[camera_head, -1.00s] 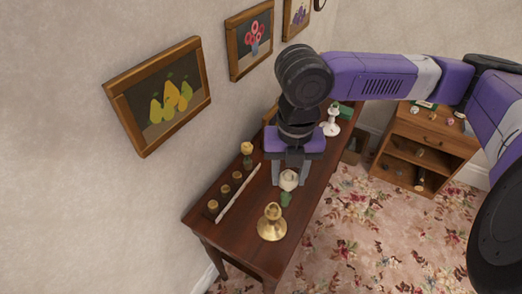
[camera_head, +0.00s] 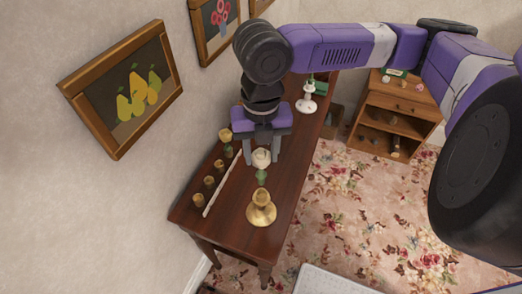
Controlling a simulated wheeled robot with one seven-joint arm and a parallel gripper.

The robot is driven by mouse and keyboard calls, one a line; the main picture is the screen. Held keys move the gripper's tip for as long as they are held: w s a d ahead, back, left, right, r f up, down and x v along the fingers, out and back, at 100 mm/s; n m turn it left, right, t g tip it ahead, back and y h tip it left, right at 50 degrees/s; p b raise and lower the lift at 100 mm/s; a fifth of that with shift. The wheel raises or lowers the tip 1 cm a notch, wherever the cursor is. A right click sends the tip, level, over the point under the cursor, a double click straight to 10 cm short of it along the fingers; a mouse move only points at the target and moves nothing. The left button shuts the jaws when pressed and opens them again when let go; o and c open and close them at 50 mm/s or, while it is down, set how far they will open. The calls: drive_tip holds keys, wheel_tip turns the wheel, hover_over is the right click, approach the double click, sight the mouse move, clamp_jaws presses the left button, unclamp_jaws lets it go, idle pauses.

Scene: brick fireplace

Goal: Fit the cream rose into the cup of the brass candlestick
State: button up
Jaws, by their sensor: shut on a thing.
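The cream rose (camera_head: 261,157) is held between the fingers of my gripper (camera_head: 262,150), blossom up, with its green stem part (camera_head: 262,176) pointing down. The brass candlestick (camera_head: 261,210) stands upright on the dark wooden table near its front end. In this view the green stem part shows directly above the candlestick's cup (camera_head: 261,196), with its lower end close to the rim. I cannot tell whether they touch or whether the stem is inside the cup.
A row of small brass-coloured cups (camera_head: 208,181) runs along the wall side, the far one (camera_head: 225,135) with green below it. A long white stick (camera_head: 221,188) lies beside them. A white candlestick (camera_head: 307,98) stands farther back. A wooden shelf unit (camera_head: 400,115) stands at right.

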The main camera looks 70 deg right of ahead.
sight(261, 175)
drive_tip(key=shift+f+b, duration=1.7)
drive_tip(key=shift+f, duration=0.65)
drive_tip(key=shift+f+b, duration=1.5)
drive_tip(key=shift+f, duration=0.2)
drive_tip(key=o, duration=1.2)
wheel_tip(261, 175, up, 8)
drive_tip(key=shift+f, duration=0.1)
